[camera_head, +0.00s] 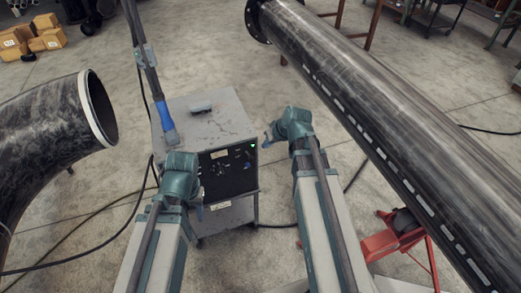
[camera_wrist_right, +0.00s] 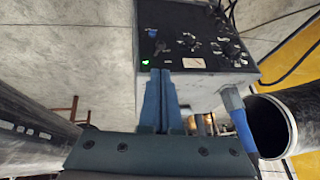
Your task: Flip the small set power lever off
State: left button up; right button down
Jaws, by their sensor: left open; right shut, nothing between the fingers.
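The small power set is a grey box (camera_head: 205,118) with a black front panel (camera_head: 232,174). A green light (camera_head: 253,146) glows at the panel's upper right in the head view. In the right wrist view the panel (camera_wrist_right: 205,58) carries several knobs, and a small lever-like part (camera_wrist_right: 160,46) sits near the green light (camera_wrist_right: 145,62). My right gripper (camera_wrist_right: 161,74) is shut and empty, its blue fingertips close to the panel edge by the light; touching or apart is unclear. In the head view it (camera_head: 267,138) is right of the box. My left gripper (camera_head: 199,207) is open, in front of the panel's left side, its fingers mostly hidden.
A large dark pipe (camera_head: 390,110) runs along the right above a red stand (camera_head: 395,238). A curved pipe (camera_head: 50,130) fills the left. Cables lie on the floor.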

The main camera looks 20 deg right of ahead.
aim_at(252, 157)
jog(key=b+x, duration=1.1)
jog(key=x, duration=0.2)
jog(key=shift+d+f, duration=0.1)
pick_arm(q)
notch_tip(252, 157, down, 12)
jog(key=shift+b, duration=0.3)
pick_arm(e)
jog(key=shift+w+f, duration=0.15)
jog(key=shift+f, duration=0.1)
